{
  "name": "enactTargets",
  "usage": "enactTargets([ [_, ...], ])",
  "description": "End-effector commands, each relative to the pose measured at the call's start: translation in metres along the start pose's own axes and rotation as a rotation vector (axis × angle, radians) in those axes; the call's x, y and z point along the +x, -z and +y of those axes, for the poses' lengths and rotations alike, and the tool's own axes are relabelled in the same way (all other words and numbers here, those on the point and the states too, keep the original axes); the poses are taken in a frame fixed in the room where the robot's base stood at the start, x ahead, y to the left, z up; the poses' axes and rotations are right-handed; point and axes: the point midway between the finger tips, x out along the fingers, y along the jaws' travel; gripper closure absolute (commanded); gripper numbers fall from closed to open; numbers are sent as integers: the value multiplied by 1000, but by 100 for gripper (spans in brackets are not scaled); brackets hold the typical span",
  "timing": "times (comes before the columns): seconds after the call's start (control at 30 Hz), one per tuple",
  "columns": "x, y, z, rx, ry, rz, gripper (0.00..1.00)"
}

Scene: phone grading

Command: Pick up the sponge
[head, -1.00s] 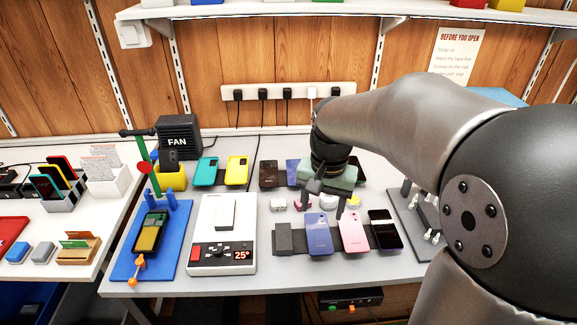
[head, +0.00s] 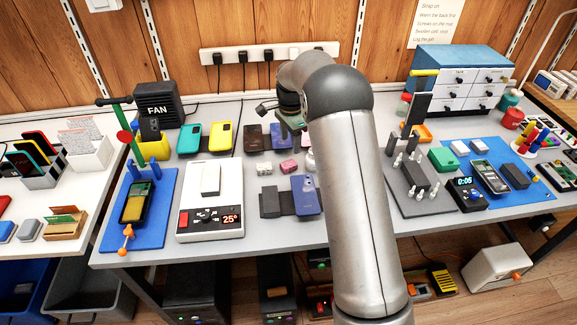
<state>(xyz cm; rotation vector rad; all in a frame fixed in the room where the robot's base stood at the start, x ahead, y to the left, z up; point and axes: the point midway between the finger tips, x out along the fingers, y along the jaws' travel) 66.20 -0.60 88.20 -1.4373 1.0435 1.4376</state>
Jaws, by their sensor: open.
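I cannot pick out the sponge for certain. A small green block (head: 442,159) lies by the grey fixture plate right of my arm, and grey and blue blocks (head: 29,229) lie on the left table; I cannot tell if any is a sponge. My gripper (head: 293,132) is above the back half of the grey bench, over the phone rows. It is open, with nothing seen in it. My forearm hides part of it and the bench beneath, including some phones.
A scale-like device (head: 209,208) and blue mat (head: 111,228) are left of my arm. The fan (head: 158,105) stands behind. To the right are a fixture plate (head: 412,205), a drawer cabinet (head: 459,83) and another blue mat (head: 463,160) with small parts.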

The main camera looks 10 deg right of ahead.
Motion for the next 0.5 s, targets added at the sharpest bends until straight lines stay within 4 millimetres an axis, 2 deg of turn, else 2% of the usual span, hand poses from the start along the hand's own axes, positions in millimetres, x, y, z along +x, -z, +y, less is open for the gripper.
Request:
enactTargets([
  [0.03,12,0,1,0,-4,-2,42],
  [0.2,36,0,1,1,-2,-1,42],
  [0.37,46,0,0,0,-1,-1,42],
  [0.5,61,-3,0,-2,-3,-2,42],
])
